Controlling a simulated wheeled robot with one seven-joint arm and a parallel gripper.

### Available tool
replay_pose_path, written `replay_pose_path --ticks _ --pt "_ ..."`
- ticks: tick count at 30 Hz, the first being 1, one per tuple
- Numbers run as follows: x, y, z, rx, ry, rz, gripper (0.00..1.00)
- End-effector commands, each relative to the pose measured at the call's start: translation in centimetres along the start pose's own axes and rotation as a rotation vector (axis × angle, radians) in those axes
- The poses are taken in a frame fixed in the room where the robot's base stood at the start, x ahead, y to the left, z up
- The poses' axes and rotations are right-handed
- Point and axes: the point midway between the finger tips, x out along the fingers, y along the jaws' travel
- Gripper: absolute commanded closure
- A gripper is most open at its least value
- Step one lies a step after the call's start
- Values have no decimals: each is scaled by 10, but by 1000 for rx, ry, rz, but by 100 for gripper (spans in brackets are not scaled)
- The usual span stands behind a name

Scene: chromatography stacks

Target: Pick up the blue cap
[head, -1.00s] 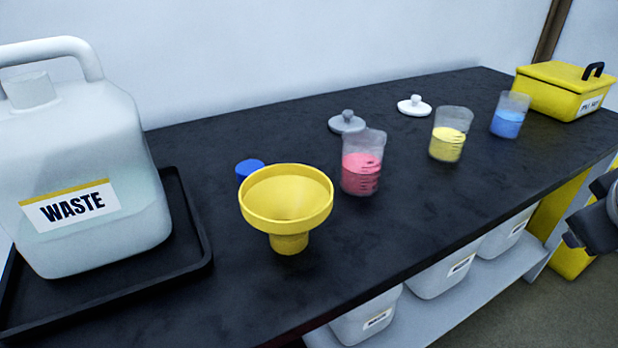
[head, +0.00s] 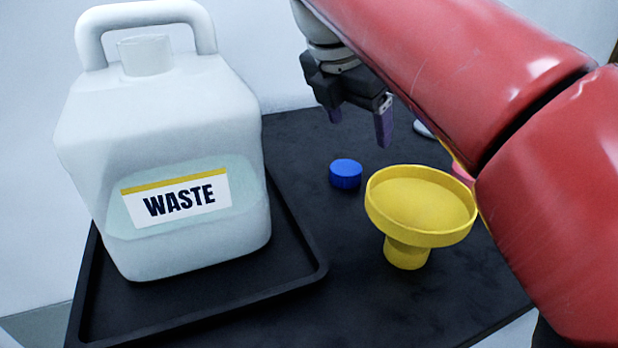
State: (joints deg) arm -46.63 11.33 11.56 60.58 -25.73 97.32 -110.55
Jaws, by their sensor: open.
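The blue cap (head: 346,174) lies on the black bench top, between the waste jug's tray and the yellow funnel. It is a short round cap with ridged sides. My gripper (head: 359,126) is above the cap in the picture, fingers pointing down, open and empty. There is a clear gap in the picture between its fingertips and the cap. My red arm reaches in from the right.
A large white jug labelled WASTE (head: 165,150) stands in a black tray (head: 290,275) on the left. A yellow funnel (head: 420,207) stands close to the cap's right. My arm hides most of the bench's right side; a bit of pink (head: 462,174) shows behind the funnel.

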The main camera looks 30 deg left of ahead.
Motion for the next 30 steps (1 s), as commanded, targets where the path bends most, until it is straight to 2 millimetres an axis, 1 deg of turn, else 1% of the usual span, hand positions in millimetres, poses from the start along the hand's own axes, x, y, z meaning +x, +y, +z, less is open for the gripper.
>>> replay_pose_path --ticks 1,4,9,14,18,21,24,29,30 --pt "1 4 -10 -49 21 -6 28" --pt "6 6 -20 -102 46 -15 28" --pt "24 5 -22 -109 49 -17 28" --pt "38 5 -24 -108 48 -16 28" --pt "60 4 -29 -107 48 -16 28" --pt "73 4 -29 -106 48 -15 28" --pt "77 4 -28 -106 48 -15 28" --pt "76 4 -27 -105 47 -14 28" --pt "76 4 -27 -105 47 -14 30"
